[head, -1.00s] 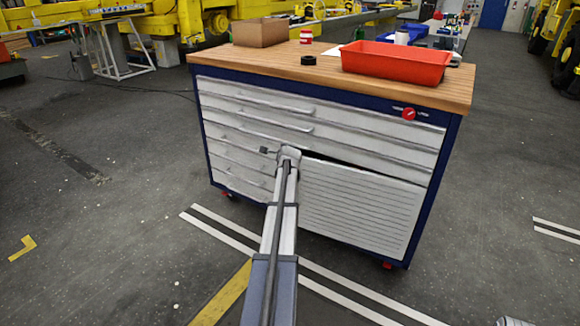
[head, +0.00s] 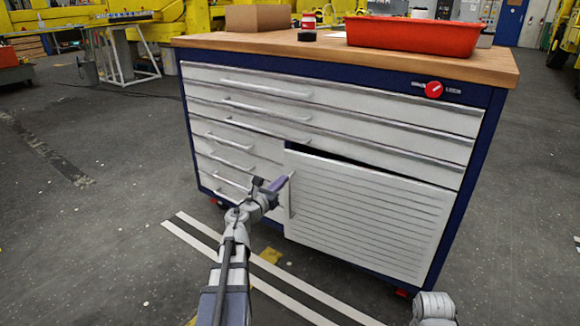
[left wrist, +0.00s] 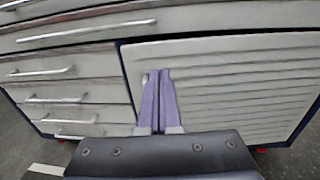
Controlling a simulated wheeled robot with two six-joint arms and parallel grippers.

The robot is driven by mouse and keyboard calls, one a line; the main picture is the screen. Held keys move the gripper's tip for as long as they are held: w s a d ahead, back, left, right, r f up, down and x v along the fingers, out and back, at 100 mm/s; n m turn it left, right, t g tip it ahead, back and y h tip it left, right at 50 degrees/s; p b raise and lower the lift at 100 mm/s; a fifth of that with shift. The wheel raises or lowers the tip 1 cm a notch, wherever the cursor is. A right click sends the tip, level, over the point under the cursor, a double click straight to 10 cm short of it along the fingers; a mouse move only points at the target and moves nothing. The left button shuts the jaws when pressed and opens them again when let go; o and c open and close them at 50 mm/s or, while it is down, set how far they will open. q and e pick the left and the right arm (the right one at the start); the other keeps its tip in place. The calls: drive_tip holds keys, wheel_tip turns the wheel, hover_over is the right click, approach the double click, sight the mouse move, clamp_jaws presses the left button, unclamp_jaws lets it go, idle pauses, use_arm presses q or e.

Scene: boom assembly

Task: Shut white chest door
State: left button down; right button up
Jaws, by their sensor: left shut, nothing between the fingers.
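The white chest door (head: 375,215) is the ribbed panel at the lower right of the blue-framed chest (head: 470,175). A dark gap shows along its top edge, so it stands slightly ajar. In the left wrist view the door (left wrist: 235,90) fills the right half, with a dark line along its top and left edges. My left gripper (head: 284,182) is shut and empty, its purple fingers at the door's left edge by the door handle (head: 291,196). In the left wrist view the fingertips (left wrist: 158,73) overlap the door's left edge; I cannot tell whether they touch it.
White drawers with bar handles (head: 230,141) lie left of and above the door. A red lock knob (head: 433,90) sits at the upper right. The wooden top (head: 300,50) holds a red bin (head: 413,36) and a cardboard box (head: 258,18). The floor in front is open.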

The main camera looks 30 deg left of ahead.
sight(305, 158)
use_arm(q)
drive_tip(key=w, duration=1.4)
drive_tip(key=shift+a, duration=0.2)
